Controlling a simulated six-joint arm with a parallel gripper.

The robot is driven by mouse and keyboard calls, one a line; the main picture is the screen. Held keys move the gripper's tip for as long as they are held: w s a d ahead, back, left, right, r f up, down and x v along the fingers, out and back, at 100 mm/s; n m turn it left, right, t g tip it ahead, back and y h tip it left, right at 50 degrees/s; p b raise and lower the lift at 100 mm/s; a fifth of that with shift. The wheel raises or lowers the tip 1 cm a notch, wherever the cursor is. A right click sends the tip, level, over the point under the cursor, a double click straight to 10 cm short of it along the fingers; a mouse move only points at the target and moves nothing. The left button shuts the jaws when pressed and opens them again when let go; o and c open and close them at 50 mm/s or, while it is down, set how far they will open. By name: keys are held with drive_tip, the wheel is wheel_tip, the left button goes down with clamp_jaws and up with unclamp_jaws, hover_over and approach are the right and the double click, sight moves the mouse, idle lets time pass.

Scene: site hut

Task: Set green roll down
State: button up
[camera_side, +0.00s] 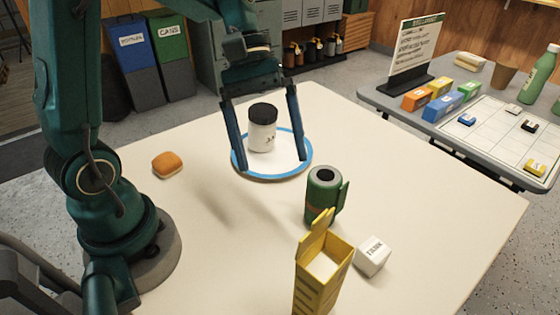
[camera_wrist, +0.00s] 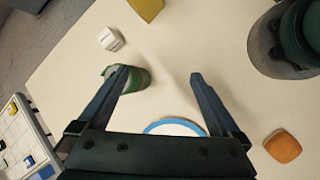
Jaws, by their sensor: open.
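The green roll (camera_side: 325,197), a green cylinder with a dark hole in its top and a loose flap at its side, stands upright on the cream table (camera_side: 440,195). In the wrist view the green roll (camera_wrist: 139,80) shows partly behind the left finger. My gripper (camera_side: 272,165) is open with its fingers pointing down, left of and behind the roll in the side view. In the wrist view bare table shows between the fingertips (camera_wrist: 158,74); my gripper holds nothing.
A white jar with a black lid (camera_side: 262,136) stands on a blue-rimmed plate (camera_side: 270,177) by my fingers. A yellow open box (camera_side: 318,285) and a white cube (camera_side: 373,257) stand close to the roll. A bun (camera_side: 167,164) lies left. The table's right side is clear.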

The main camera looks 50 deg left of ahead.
drive_tip(key=s+a+r+m+t+y, duration=0.2)
drive_tip(key=s+m+t+y, duration=0.3)
drive_tip(key=m, duration=0.4)
drive_tip(key=shift+s+a+t+y, duration=0.25)
drive_tip(key=shift+s+t+y, duration=0.15)
drive_tip(key=shift+s+t, duration=0.6)
